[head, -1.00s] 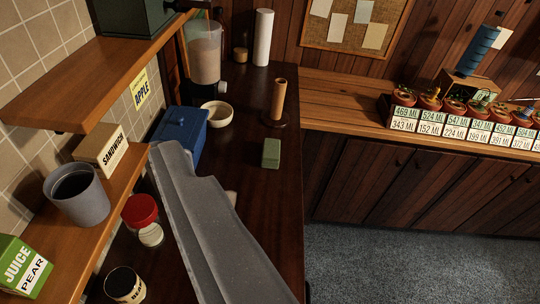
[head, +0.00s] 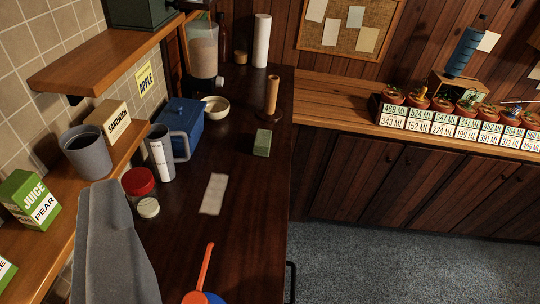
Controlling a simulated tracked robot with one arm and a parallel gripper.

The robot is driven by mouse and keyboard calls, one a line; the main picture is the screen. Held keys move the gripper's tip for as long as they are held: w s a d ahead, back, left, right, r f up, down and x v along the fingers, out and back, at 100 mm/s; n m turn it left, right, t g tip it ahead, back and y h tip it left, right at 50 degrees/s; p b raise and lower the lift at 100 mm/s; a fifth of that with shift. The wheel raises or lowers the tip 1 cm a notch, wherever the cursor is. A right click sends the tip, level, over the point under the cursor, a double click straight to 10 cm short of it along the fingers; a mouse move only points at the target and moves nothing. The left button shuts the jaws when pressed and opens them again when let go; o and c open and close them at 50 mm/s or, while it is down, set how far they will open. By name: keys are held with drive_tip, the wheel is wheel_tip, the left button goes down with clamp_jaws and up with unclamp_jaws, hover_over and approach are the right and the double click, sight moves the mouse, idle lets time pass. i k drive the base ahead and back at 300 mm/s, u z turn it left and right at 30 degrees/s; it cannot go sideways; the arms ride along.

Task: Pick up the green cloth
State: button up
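A small green block-shaped item (head: 262,142) lies on the dark wood counter (head: 240,235), near its right edge and in front of a brown upright cylinder. It is the only green thing on the counter; I cannot tell whether it is folded cloth or a sponge. A flat pale cloth-like piece (head: 214,194) lies nearer, in the middle of the counter. My grey arm shows at the lower left, over the counter's left side, well apart from the green item. My gripper's fingers do not show.
An orange-handled item (head: 205,272) is in front. Wooden shelves (head: 105,55) overhang the left. The counter's middle right is clear.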

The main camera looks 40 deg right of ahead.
sight(262, 144)
drive_tip(key=z, duration=0.25)
drive_tip(key=k, duration=0.1)
drive_tip(key=z, duration=2.2)
drive_tip(key=i, duration=2.7)
drive_tip(key=u, duration=3.1)
